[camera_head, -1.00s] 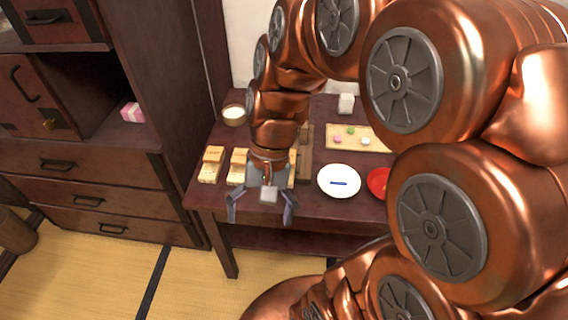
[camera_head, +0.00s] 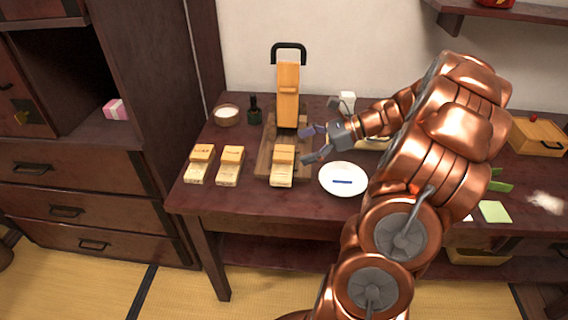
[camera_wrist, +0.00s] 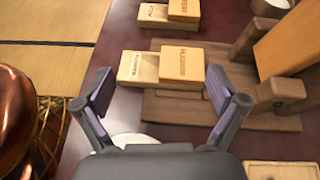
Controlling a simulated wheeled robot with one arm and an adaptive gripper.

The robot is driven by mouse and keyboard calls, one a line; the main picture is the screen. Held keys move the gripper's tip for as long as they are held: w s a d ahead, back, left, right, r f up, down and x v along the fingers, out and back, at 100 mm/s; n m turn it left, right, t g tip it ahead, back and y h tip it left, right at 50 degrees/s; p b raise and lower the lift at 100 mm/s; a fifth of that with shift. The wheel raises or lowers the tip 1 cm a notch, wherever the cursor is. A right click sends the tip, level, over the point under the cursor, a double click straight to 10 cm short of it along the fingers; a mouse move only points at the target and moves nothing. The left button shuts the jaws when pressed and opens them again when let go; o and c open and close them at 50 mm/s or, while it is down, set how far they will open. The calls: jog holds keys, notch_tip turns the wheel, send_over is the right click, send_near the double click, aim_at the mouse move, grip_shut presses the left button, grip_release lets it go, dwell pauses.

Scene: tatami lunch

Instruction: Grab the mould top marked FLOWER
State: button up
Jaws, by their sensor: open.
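Three two-part wooden moulds stand in a row at the table's front left in the head view. Each has an orange-tan top on a paler base: a left top (camera_head: 203,152), a middle top (camera_head: 232,154) and a right top (camera_head: 283,153). The lettering is too small to read surely, so I cannot tell which says FLOWER. My gripper (camera_head: 311,145) is open and empty, just right of the right mould. In the wrist view, my gripper (camera_wrist: 160,78) has its fingers spread, with the nearest mould top (camera_wrist: 182,64) ahead between them. Another mould top (camera_wrist: 184,8) lies farther off.
A wooden press (camera_head: 288,95) with a black handle stands behind the right mould. A white plate (camera_head: 343,170) with a blue mark lies just right of it. A cup (camera_head: 227,118) and small dark bottle (camera_head: 254,112) stand at the back left.

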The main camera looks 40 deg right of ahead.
aim_at(285, 151)
jog(key=d, duration=0.1)
jog(key=d+f+m+t, duration=0.1)
jog(key=d, duration=0.1)
jog(key=shift+d+f, duration=0.1)
jog(key=shift+f, duration=0.1)
jog(key=shift+m, duration=0.3)
jog(key=shift+w+d+b+x, duration=0.1)
jog(key=shift+b+x, duration=0.1)
jog(key=shift+x, duration=1.05)
jog(key=shift+w+d+b+x, duration=0.1)
jog(key=shift+w+b+x, duration=0.1)
jog(key=shift+x, duration=1.05)
jog(key=shift+w+d+b+x, duration=0.1)
jog(key=shift+b+x, duration=0.1)
jog(key=shift+x, duration=1.05)
jog(key=shift+c, duration=0.3)
jog(key=shift+s, duration=0.1)
jog(key=c, duration=1.1)
